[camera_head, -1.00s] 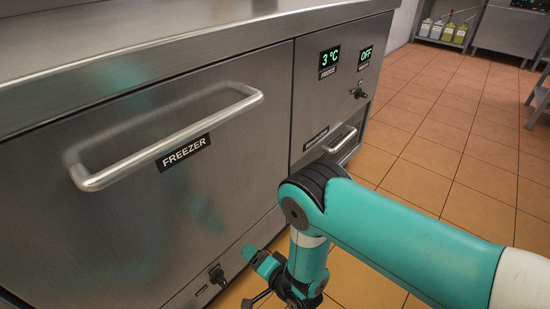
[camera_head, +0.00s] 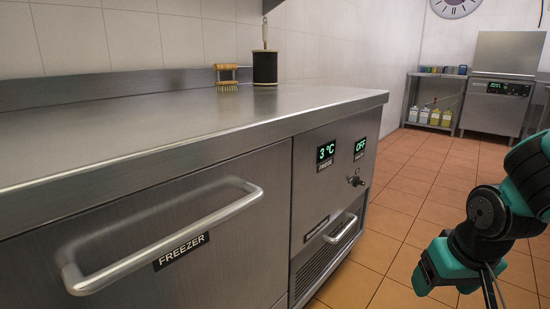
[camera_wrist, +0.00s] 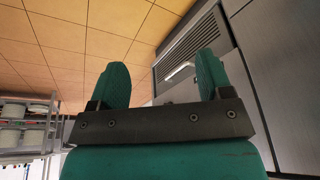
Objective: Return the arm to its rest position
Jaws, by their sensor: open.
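My arm (camera_head: 485,215) shows at the right edge of the head view, folded, teal and black, over the tiled floor and clear of the counter. In the wrist view my gripper (camera_wrist: 162,78) has its two teal fingers wide apart with nothing between them. The gripper's fingertips cannot be made out in the head view.
A steel counter has a closed freezer drawer (camera_head: 150,235) with a bar handle (camera_head: 175,240) on the left. A wooden brush (camera_head: 227,78) and a black cylindrical holder (camera_head: 265,68) stand at its back. Open tiled floor (camera_head: 400,200) lies right, before a shelf (camera_head: 433,103).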

